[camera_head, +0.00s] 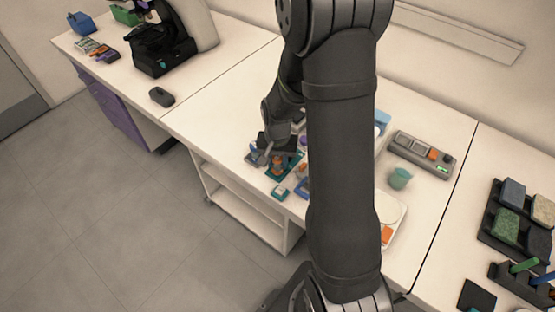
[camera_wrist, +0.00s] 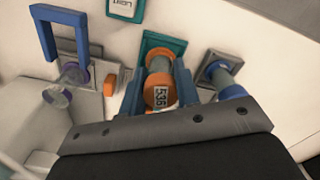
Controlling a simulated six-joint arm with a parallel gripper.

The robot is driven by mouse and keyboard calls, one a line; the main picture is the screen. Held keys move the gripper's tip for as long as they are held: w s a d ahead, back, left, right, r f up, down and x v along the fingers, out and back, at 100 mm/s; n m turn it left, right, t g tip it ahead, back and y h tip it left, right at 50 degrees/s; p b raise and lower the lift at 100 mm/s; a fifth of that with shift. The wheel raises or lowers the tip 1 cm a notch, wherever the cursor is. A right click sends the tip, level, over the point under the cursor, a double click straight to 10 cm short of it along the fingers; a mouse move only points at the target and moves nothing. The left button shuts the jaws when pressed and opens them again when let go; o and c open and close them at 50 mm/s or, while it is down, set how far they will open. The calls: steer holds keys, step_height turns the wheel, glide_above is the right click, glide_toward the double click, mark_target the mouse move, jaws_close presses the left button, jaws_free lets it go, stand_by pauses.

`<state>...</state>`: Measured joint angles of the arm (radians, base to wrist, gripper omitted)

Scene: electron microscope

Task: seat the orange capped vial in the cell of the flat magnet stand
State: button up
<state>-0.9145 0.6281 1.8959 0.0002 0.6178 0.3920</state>
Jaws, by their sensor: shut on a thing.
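The orange capped vial (camera_wrist: 158,92) is between the blue fingers of my gripper (camera_wrist: 159,88) in the wrist view, with its numbered cap facing the camera. My gripper is shut on it. A flat teal square stand (camera_wrist: 151,40) lies just beyond the vial's far end. The vial lines up with its middle, but I cannot tell whether its bottom is inside the cell. In the head view my gripper (camera_head: 276,150) is low over the table beside the teal stand (camera_head: 270,172), and my arm hides part of this area.
A grey-based stand with a blue-capped tube (camera_wrist: 228,82) is close on the right in the wrist view. A blue arch (camera_wrist: 45,35) and a clear, purple-rimmed piece (camera_wrist: 57,96) are at the left. A teal cup (camera_head: 400,177) and grey device (camera_head: 422,153) stand right of my arm.

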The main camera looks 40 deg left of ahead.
steer(key=shift+f, duration=0.4)
stand_by(0.6)
stand_by(0.5)
steer(key=o, duration=1)
steer(key=shift+o, duration=0.6)
steer(key=o, duration=0.3)
steer(key=shift+r, duration=0.15)
steer(key=shift+r, duration=3.65)
